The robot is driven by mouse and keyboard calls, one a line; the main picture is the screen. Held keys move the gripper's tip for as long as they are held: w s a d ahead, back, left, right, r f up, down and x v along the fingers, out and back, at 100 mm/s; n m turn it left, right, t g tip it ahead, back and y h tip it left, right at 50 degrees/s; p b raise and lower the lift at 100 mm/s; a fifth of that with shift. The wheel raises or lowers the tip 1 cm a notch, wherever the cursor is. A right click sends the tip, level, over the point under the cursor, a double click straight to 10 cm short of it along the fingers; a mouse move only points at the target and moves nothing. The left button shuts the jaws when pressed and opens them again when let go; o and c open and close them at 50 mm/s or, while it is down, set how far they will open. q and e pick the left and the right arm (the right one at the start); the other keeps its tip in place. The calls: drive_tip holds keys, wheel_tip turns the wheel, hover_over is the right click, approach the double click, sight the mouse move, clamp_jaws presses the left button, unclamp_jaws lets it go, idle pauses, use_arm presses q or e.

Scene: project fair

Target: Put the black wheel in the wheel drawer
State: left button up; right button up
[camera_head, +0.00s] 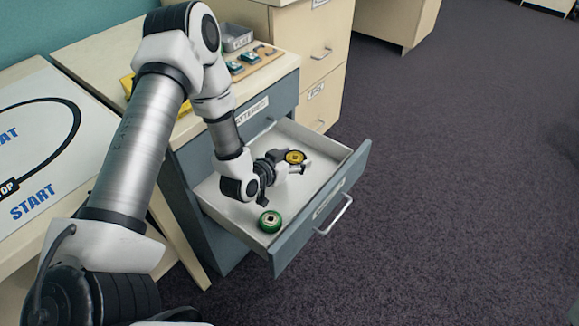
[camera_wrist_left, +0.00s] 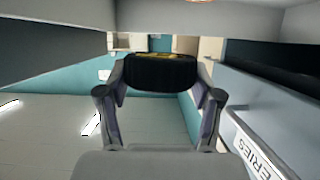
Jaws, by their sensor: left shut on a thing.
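The black wheel (camera_wrist_left: 160,72) has a dark ribbed tyre and a yellow hub, seen between my fingers in the left wrist view. In the head view its yellow hub (camera_head: 295,157) faces up. My left gripper (camera_head: 287,166) is shut on it, over the open drawer (camera_head: 358,165). I cannot tell how high the wheel is above the drawer floor. A label on the drawer front is too small to read. A wheel with a green rim (camera_head: 270,221) lies in the drawer's near corner. My right gripper is not in view.
A closed drawer labelled BATTERIES (camera_head: 268,118) is above the open one. The cabinet top holds small parts on a wooden board (camera_head: 257,60) and a grey bin (camera_head: 236,37). A white START mat (camera_head: 45,165) lies at left. The carpet (camera_head: 460,200) at right is clear.

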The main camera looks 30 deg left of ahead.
use_arm(q)
wheel_tip(320, 180, down, 3)
drive_tip(key=shift+f+b, duration=0.1)
drive_tip(key=shift+b, duration=0.45)
drive_tip(key=shift+f, duration=0.1)
drive_tip(key=shift+s+f, duration=0.1)
drive_tip(key=shift+f, duration=0.25)
drive_tip(key=shift+f+b, duration=0.1)
drive_tip(key=shift+b, duration=0.25)
drive_tip(key=shift+s+d, duration=0.1)
drive_tip(key=o, duration=0.9)
drive_tip(key=shift+f, duration=0.1)
